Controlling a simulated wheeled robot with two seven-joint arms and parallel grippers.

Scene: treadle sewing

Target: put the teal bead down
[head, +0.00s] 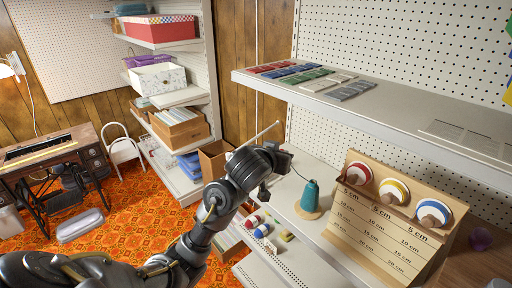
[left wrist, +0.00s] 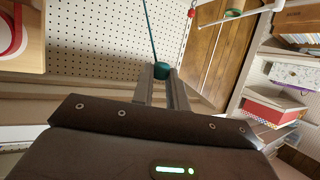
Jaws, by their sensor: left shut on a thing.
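The teal bead (left wrist: 161,71) is small and round, with a teal thread (left wrist: 149,30) running from it to the top edge of the left wrist view. My left gripper (left wrist: 161,76) is shut on the bead, which sits between its fingertips. In the head view my left gripper (head: 278,165) is above the shelf, just left of and above a teal thread cone (head: 309,196) on a round wooden base. The bead is hidden or too small to make out there. My right gripper is in neither view.
A wooden board (head: 386,224) with red, blue and yellow spools stands right of the cone. An upper shelf (head: 400,115) with coloured strips overhangs behind. Small red and blue spools (head: 262,230) lie below left. Bare shelf (head: 285,190) shows around the cone.

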